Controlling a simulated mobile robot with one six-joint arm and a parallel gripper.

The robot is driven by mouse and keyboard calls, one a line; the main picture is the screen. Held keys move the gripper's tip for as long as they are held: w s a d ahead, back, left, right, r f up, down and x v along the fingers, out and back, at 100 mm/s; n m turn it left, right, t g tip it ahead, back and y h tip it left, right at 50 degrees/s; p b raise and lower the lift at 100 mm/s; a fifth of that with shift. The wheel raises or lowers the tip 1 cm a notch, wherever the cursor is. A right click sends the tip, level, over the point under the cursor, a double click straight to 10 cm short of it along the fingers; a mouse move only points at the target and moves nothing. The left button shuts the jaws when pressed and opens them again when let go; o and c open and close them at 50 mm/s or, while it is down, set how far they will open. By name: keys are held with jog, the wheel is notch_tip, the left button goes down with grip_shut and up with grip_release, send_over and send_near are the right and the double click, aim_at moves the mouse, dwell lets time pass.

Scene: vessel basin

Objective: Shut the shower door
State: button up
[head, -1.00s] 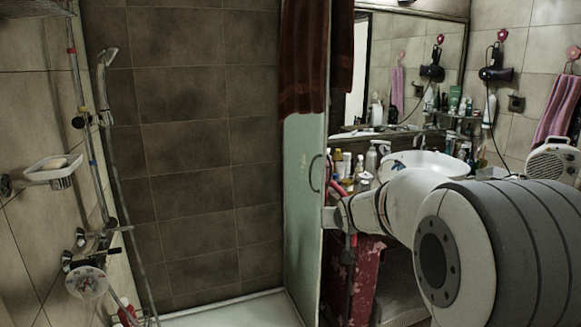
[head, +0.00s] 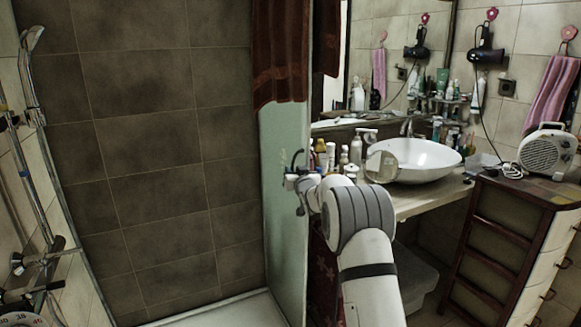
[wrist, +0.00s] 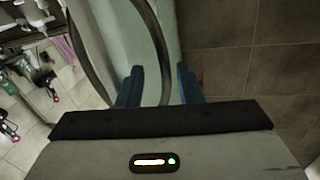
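The shower door (head: 284,215) is a pale frosted glass panel, seen at a steep angle beside the tiled shower. A dark curved handle (head: 297,158) is on its face. In the wrist view the handle (wrist: 155,38) shows as a dark bowed bar close ahead. My gripper (head: 291,183) is at the handle's lower part, in front of the glass. In the wrist view its two blue fingers (wrist: 159,87) stand apart, with one limb of the handle appearing to run between them. Contact with the handle cannot be told.
A brown towel (head: 280,50) hangs over the door's top. Right of it are a counter with bottles (head: 328,158), a white basin (head: 415,160), a wooden cabinet (head: 510,240) and a fan heater (head: 548,150). The shower tray (head: 225,312) looks clear.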

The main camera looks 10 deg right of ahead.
jog(key=shift+w+a+p, duration=0.2)
jog(key=shift+w+a, duration=0.05)
jog(key=shift+w, duration=0.65)
jog(key=shift+w+a+p, duration=0.15)
jog(key=shift+w+a, duration=0.05)
jog(key=shift+w, duration=0.65)
grip_shut()
